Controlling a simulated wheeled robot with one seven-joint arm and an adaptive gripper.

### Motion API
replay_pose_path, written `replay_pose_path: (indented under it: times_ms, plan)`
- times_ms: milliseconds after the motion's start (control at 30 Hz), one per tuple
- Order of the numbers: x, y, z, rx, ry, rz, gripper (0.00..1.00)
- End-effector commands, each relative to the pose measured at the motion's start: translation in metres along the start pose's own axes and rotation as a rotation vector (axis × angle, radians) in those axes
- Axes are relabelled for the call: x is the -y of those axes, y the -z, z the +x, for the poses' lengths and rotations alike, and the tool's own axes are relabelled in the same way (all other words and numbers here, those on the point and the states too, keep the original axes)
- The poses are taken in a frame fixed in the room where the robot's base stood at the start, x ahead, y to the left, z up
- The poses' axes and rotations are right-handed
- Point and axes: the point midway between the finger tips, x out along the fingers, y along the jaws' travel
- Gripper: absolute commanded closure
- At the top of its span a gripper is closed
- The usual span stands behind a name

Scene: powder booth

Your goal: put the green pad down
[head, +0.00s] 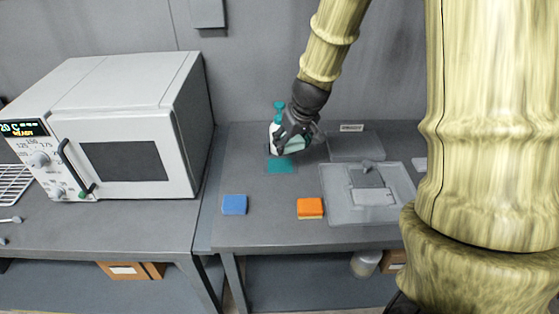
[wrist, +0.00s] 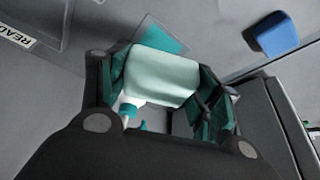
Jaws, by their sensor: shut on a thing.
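My gripper (head: 294,136) is shut on the pale green pad (wrist: 161,77). In the wrist view the pad lies between the teal fingertips. In the head view a pale strip of it shows beside the dark fingers, above the bench. A flat teal patch (head: 280,166) lies on the bench just in front of my gripper; it also shows past the pad in the wrist view (wrist: 165,38). I cannot tell how far the pad is above the bench.
A white spray bottle (head: 278,119) with a teal top stands close behind my gripper. A blue block (head: 234,204) and an orange sponge (head: 310,208) lie nearer the front edge. A grey tray (head: 335,207) is at right, an oven (head: 120,130) at left.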

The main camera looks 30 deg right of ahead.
Motion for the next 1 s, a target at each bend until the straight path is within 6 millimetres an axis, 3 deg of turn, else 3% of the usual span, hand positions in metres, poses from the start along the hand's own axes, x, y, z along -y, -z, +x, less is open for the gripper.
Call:
replay_pose_path:
  times_ms: [500, 867, 1000]
  plan:
    - [0.002, -0.030, 0.072, 0.004, 0.003, 0.001, 0.62]
    - [0.001, -0.046, 0.111, 0.002, 0.001, 0.001, 0.62]
    - [0.001, -0.028, 0.116, -0.001, -0.002, -0.001, 0.62]
